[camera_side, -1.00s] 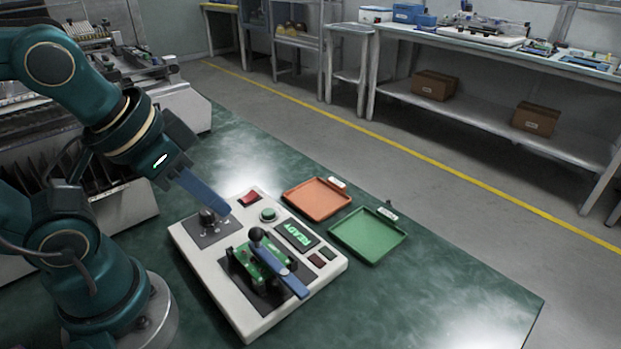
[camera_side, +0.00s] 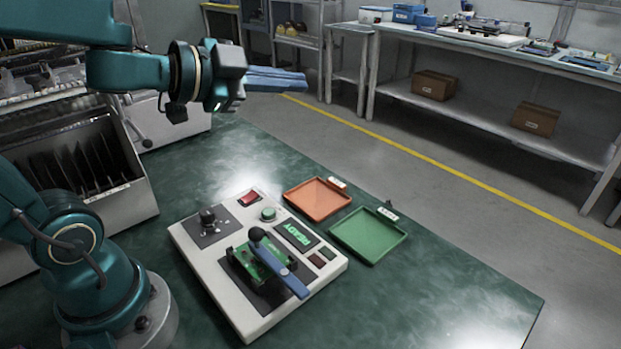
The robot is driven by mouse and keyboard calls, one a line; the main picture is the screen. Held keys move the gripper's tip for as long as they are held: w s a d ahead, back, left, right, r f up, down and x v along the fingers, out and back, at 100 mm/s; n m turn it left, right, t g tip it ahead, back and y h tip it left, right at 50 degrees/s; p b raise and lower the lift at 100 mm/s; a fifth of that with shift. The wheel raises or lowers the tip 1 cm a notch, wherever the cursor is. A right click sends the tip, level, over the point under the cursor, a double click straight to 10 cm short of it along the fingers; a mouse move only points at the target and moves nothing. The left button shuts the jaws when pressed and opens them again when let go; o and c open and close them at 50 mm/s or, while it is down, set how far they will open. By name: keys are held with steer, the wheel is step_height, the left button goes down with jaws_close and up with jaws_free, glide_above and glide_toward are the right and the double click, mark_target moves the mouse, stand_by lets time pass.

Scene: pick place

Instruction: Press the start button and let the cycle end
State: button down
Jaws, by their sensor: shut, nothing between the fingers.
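A pale test panel (camera_side: 215,288) lies on the green table. On it are a round green button (camera_side: 268,213), a red switch (camera_side: 249,198), a black knob (camera_side: 208,217) and a small display (camera_side: 295,236) with lit green letters that seem to read READY. A green circuit board (camera_side: 258,265) sits in the panel's fixture, with a blue lever (camera_side: 285,271) lying across it. My gripper (camera_side: 304,82) is shut and empty. It is raised high above the table and points right, well clear of the panel.
An orange tray (camera_side: 318,199) and a green tray (camera_side: 368,235), both empty, lie right of the panel. A rack with dark slots (camera_side: 85,165) stands at the left. The table's right part (camera_side: 440,290) is clear.

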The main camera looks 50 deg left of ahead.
step_height(320, 180, down, 6)
steer(key=s+m+g+h, duration=0.2)
steer(key=m+g+h, duration=0.1)
steer(key=m+g, duration=0.1)
steer(key=g, duration=0.3)
glide_above(269, 213)
steer(key=a, duration=0.1)
step_height(269, 213, down, 6)
steer(key=shift+s+a+r+y, duration=0.1)
steer(key=shift+s+r+y, duration=0.15)
steer(key=shift+s+y, duration=0.2)
steer(key=shift+f, duration=4.4)
steer(key=shift+f, duration=0.15)
steer(key=shift+f, duration=0.3)
